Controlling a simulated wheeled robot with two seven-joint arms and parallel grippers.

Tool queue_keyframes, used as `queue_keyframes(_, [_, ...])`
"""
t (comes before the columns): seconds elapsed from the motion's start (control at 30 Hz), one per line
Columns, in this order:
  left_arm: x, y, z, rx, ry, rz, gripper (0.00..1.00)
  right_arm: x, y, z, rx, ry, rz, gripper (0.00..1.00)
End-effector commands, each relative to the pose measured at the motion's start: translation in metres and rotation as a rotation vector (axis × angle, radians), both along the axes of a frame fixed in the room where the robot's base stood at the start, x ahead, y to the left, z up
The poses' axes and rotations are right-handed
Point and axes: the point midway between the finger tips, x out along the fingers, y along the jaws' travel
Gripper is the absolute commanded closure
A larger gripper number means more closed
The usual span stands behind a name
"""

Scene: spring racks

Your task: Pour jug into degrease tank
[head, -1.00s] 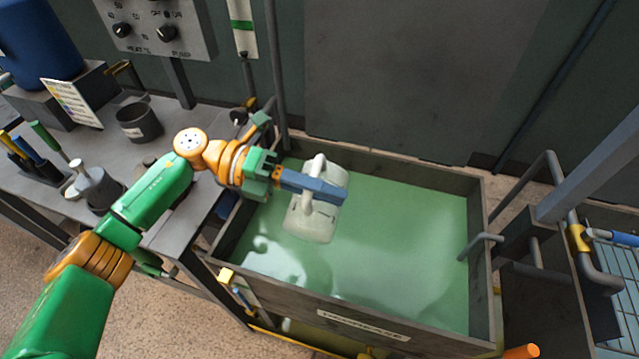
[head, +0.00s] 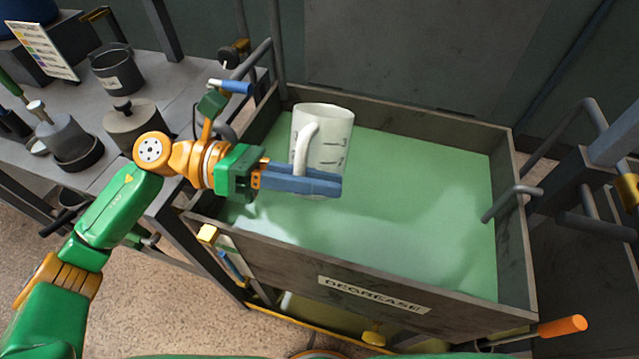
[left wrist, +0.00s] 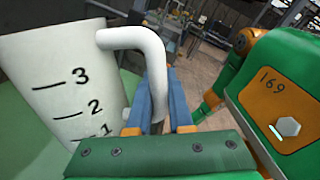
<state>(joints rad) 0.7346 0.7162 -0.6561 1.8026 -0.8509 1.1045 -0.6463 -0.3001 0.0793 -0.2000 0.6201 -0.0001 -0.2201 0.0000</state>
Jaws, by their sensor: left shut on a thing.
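A white jug (head: 325,128) with dark level marks is held upright over the degrease tank (head: 437,272). My left gripper (head: 318,181) is shut on the jug's handle. In the left wrist view the jug (left wrist: 62,75) shows marks 1, 2 and 3, and its handle (left wrist: 135,38) passes between the blue fingers of the left gripper (left wrist: 158,110). The tank holds green liquid (head: 410,200) and bears a DEGREASE label. The inside of the jug is mostly hidden. My right gripper is not in view.
A grey bench (head: 165,95) at the left carries a dark pot (head: 115,70), a lidded canister (head: 133,122) and a colour chart (head: 42,50). Pipes (head: 575,130) stand at the tank's right. An orange-ended handle (head: 562,327) sticks out at front right.

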Motion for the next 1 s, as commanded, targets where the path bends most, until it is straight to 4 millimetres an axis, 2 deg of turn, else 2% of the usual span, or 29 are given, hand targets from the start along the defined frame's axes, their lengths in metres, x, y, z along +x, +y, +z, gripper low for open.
queue_keyframes(0.03, [0.001,-0.001,-0.01,-0.007,-0.02,-0.001,1.0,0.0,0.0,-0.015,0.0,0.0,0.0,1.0])
queue_keyframes(0.2, [0.003,-0.001,-0.019,-0.031,-0.094,-0.001,1.0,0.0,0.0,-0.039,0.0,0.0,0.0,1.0])
queue_keyframes(0.8, [0.013,-0.004,-0.048,-0.116,-0.355,-0.001,1.0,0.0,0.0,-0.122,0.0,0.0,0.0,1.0])
queue_keyframes(1.0, [0.015,-0.005,-0.053,-0.138,-0.423,0.0,1.0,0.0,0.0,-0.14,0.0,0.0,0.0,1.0])
